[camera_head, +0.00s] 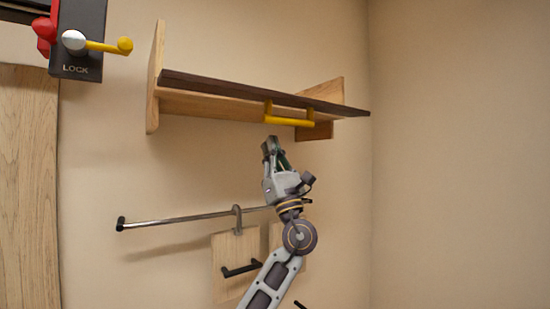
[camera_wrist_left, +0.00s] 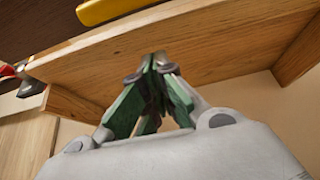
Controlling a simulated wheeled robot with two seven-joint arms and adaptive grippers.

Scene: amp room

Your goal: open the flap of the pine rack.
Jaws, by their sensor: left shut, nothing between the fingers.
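The pine rack (camera_head: 153,85) is fixed high on the wall in the head view; its wood also shows in the left wrist view (camera_wrist_left: 230,45). Its dark flap (camera_head: 220,86) runs along the front with a yellow handle (camera_head: 290,121) on its lower edge. The handle also shows at the top of the left wrist view (camera_wrist_left: 105,10). My left gripper (camera_head: 270,143) is shut and empty, just below the handle and apart from it. In the left wrist view its fingertips (camera_wrist_left: 154,62) are together in front of the pine. My right gripper is not in view.
A metal rail (camera_head: 170,220) with a hanging wooden board (camera_head: 228,285) is on the wall below the rack, partly behind my left arm. A black lock panel (camera_head: 82,65) with red and yellow levers is at upper left. Bare wall lies to the right.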

